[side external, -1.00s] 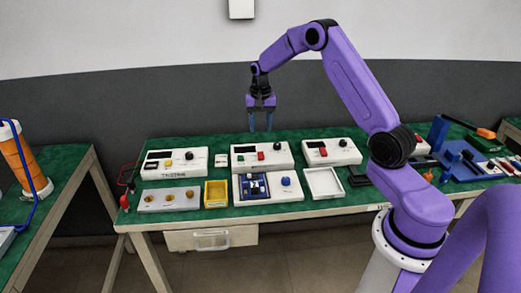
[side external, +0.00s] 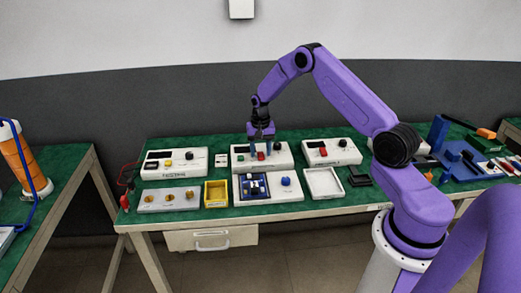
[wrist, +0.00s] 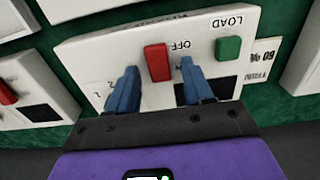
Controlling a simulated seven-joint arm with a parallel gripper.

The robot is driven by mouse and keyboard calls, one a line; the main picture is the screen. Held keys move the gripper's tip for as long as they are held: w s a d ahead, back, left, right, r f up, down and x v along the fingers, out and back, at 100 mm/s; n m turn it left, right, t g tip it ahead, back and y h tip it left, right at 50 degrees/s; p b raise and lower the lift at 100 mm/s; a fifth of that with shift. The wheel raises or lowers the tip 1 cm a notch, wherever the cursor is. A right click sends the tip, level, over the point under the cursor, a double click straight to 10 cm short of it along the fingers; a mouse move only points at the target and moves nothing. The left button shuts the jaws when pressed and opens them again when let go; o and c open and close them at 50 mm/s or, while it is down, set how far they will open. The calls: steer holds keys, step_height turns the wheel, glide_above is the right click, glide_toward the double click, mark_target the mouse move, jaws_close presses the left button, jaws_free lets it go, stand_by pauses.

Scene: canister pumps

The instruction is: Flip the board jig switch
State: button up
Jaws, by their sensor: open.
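A red switch (wrist: 158,62) marked OFF stands up from a white control box (wrist: 92,50). In the side view this is the middle box of the back row (side external: 240,165), with the red switch (side external: 261,156) near its middle. My gripper (side external: 261,153) is open and low over this box. In the wrist view its two blue fingers (wrist: 157,74) are on either side of the red switch, with gaps visible; I cannot tell contact. A white jig with a blue-framed board nest (side external: 239,185) stands in front. No label naming the board jig is readable.
A green LOAD button (wrist: 229,48) sits beside the red switch. More white boxes stand to the left (side external: 180,172) and right (side external: 345,158). A yellow bin (side external: 216,204) and white tray (side external: 323,194) flank the jig.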

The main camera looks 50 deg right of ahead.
jaws_close()
steer(key=shift+w+d, duration=0.1)
steer(key=shift+w+d+g+y, duration=0.1)
steer(key=shift+g+y, duration=0.5)
jaws_free()
